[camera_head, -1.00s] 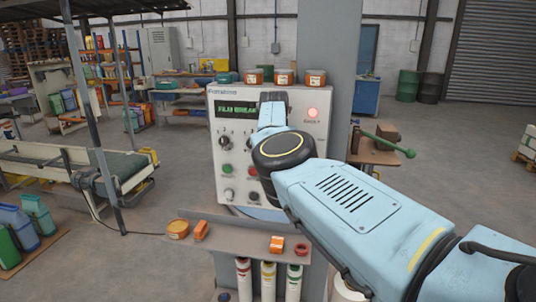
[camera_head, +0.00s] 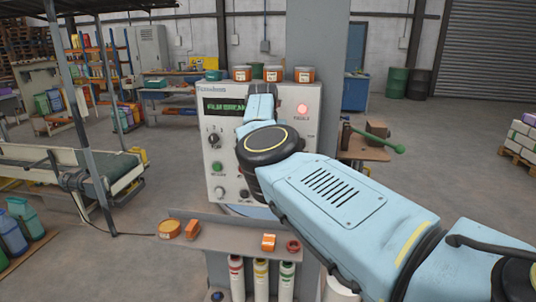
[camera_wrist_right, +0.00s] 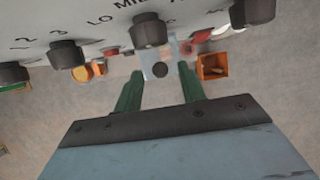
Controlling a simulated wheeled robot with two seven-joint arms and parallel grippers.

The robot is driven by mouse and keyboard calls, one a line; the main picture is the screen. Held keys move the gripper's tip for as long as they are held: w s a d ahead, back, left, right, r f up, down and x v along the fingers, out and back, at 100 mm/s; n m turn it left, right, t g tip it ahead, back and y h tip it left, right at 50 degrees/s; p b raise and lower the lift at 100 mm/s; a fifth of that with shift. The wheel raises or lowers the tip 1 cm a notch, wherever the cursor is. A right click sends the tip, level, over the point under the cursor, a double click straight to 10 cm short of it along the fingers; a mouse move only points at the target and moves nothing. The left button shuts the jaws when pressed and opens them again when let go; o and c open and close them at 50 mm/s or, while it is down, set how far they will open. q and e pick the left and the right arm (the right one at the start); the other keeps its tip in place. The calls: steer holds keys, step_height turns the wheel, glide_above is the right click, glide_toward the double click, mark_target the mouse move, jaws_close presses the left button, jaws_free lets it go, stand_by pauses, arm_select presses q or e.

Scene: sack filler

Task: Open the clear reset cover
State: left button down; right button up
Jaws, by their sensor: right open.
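The grey control panel (camera_head: 215,150) stands in front of me with a green display, a lit red lamp, knobs and buttons. My right arm reaches across its middle and hides part of the face; its fingers are hidden behind the wrist there. In the right wrist view my right gripper (camera_wrist_right: 160,75) has its green fingers apart, just below the panel's row of black knobs (camera_wrist_right: 148,30). A pale bluish square patch (camera_wrist_right: 160,57) with a dark round spot shows between the fingers. I cannot tell whether it is the clear reset cover. My left gripper is out of view.
A shelf (camera_head: 225,236) below the panel carries orange items and a red ring (camera_head: 293,246). Small tubs (camera_head: 274,73) stand on top of the panel. A conveyor (camera_head: 120,170) is at the left, and a wooden bench (camera_head: 362,148) with a green-knobbed lever stands to the right.

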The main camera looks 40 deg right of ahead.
steer(key=b+v, duration=0.2)
steer(key=v, duration=1)
